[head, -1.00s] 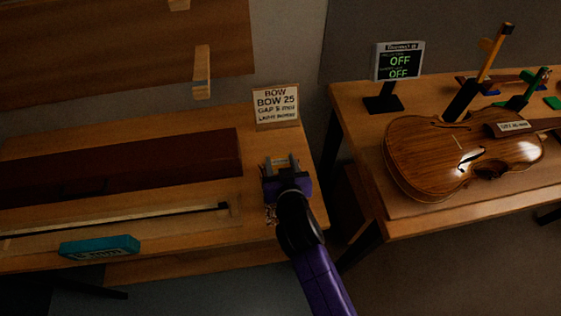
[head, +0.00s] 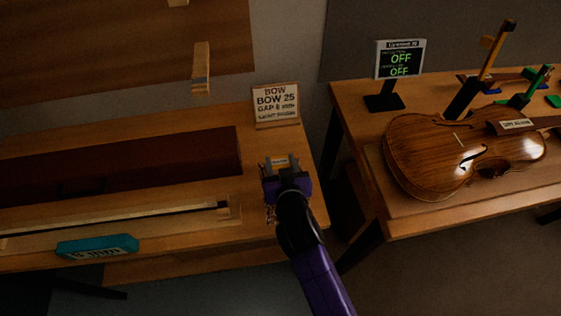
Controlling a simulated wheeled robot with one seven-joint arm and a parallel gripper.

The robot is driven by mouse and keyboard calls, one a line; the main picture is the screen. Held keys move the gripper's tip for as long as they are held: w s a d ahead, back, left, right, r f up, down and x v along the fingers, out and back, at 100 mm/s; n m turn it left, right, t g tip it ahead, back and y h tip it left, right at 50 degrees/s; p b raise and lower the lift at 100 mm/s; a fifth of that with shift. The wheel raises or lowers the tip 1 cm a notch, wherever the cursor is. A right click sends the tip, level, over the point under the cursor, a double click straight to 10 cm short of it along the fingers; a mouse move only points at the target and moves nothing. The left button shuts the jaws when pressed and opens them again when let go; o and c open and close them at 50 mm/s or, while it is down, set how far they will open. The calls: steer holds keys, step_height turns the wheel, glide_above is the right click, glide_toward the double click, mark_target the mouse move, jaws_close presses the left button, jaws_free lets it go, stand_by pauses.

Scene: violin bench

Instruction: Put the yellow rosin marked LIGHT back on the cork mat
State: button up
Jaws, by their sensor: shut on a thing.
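My gripper (head: 282,167) is above the right end of the left bench, its fingers pointing toward the sign. It is shut on a small pale-yellow piece with a whitish label (head: 281,161), seen between the fingertips. This looks like the yellow rosin, but its lettering is too small to read. I cannot tell whether it touches the bench top. The cork mat cannot be made out clearly; a small speckled patch (head: 270,212) shows left of my wrist, and the arm covers what is beside it.
A dark red-brown case (head: 120,165), a bow (head: 120,219) and a teal box (head: 97,246) lie to the left. Across a gap, the right bench holds a violin (head: 450,155) and a display (head: 399,60) reading OFF.

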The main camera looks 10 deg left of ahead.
steer(key=o, duration=1.4)
steer(key=shift+s, duration=0.1)
steer(key=v, duration=0.6)
steer(key=shift+s, duration=0.2)
steer(key=shift+s+d+r, duration=0.2)
steer(key=shift+s+r, duration=0.2)
steer(key=shift+s, duration=0.15)
